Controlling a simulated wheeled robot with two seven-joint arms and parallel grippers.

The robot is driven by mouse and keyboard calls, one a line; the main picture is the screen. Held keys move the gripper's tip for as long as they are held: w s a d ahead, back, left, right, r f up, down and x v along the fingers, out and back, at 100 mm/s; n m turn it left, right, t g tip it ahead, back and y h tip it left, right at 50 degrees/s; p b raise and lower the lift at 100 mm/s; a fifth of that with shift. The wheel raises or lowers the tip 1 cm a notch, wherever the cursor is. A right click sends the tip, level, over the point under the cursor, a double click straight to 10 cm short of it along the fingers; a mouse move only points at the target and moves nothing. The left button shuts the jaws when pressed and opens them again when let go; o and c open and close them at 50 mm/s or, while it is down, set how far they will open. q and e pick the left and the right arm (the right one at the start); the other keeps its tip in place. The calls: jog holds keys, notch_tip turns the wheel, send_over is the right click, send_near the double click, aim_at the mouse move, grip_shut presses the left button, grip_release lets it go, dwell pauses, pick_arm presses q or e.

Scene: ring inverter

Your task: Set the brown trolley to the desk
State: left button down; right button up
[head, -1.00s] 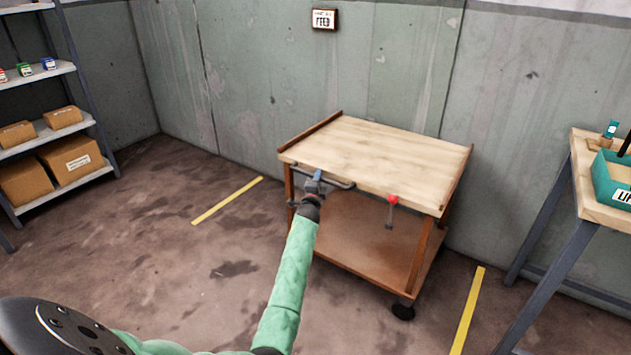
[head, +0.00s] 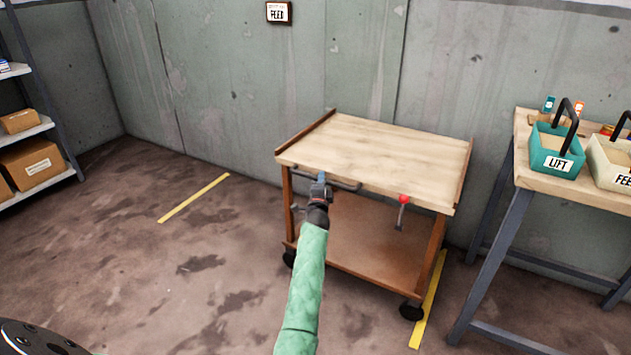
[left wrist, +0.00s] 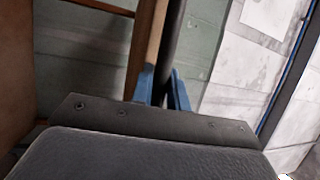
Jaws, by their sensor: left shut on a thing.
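The brown trolley (head: 372,235) stands upright on the floor, with a light wood top, a lower shelf and dark wheels. Its dark handle bar (head: 345,185) runs along the near side. My left gripper (head: 320,183) is shut on this bar, left of the trolley's middle. In the left wrist view, the blue fingertips (left wrist: 163,90) close around the dark bar (left wrist: 172,45). The desk (head: 590,192), wood-topped with grey legs, stands to the right, a small gap from the trolley's right end. My right gripper is not in view.
A red-knobbed lever (head: 404,200) hangs at the trolley's near side. Yellow floor lines lie left (head: 195,197) and right (head: 428,305); the right front wheel is beside the latter. Teal (head: 556,150) and cream (head: 610,165) baskets stand on the desk. Shelving (head: 30,130) is far left.

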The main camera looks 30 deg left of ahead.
pick_arm(q)
jog(key=shift+d+f, duration=0.15)
jog(key=shift+d, duration=0.1)
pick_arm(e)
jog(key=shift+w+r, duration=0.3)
pick_arm(q)
jog(key=c, duration=1.4)
grip_release()
jog(key=shift+d, duration=0.2)
jog(key=shift+o, duration=0.2)
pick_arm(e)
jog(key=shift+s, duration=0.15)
pick_arm(q)
jog(key=shift+a, duration=0.15)
